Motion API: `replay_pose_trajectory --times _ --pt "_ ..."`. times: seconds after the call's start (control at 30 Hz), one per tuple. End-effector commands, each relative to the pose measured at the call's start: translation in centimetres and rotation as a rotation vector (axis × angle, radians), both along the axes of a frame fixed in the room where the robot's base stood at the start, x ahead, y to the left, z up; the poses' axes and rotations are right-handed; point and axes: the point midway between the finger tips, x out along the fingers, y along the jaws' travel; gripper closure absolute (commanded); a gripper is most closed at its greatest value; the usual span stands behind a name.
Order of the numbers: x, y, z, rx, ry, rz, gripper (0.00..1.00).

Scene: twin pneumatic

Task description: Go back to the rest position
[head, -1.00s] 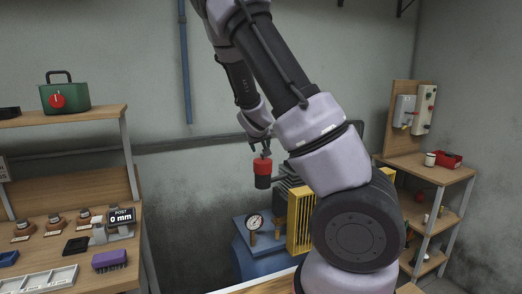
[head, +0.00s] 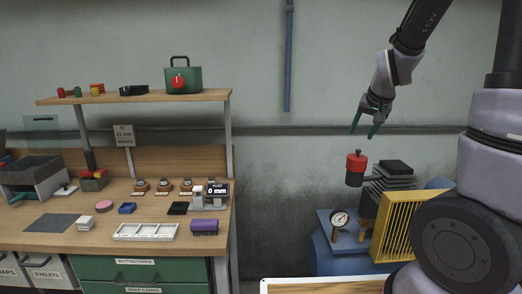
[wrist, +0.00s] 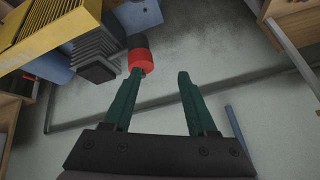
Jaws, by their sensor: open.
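My gripper (head: 363,133) is open and empty in the head view, its two green fingers pointing down against the grey wall. Just below it in the picture is a red and black cylindrical part (head: 356,163) with a small knob on top, on the compressor. In the wrist view, my gripper (wrist: 160,76) has its fingers spread wide with nothing between them. The red and black part (wrist: 140,61) shows beyond the tip of the left finger, which overlaps it in the picture. I cannot tell how far apart they are.
A blue compressor (head: 350,257) with a gauge (head: 340,219) and yellow grille (head: 408,222) stands below my arm. A workbench (head: 150,212) with several small parts and a shelf (head: 140,97) is at left.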

Motion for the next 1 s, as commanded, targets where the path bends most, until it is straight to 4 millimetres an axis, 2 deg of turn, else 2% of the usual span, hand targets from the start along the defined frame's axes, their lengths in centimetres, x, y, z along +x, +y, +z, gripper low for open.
replay_pose_trajectory --times 0.03,0.1,0.3,0.4,0.53,0.7,1.0 --pt "-1.6 0.4 1.9 0.046 -0.007 0.001 0.42" --pt "-3.8 1.2 4.0 0.092 -0.008 0.014 0.42" --pt "-11.0 3.5 9.3 0.169 -0.015 0.056 0.42" --pt "-14.6 4.5 11.2 0.175 -0.021 0.075 0.42" --pt "-18.4 5.7 12.5 0.165 -0.023 0.089 0.42" --pt "-21.0 6.5 12.9 0.149 -0.020 0.094 0.42" --pt "-21.3 6.6 12.9 0.147 -0.017 0.094 0.42"
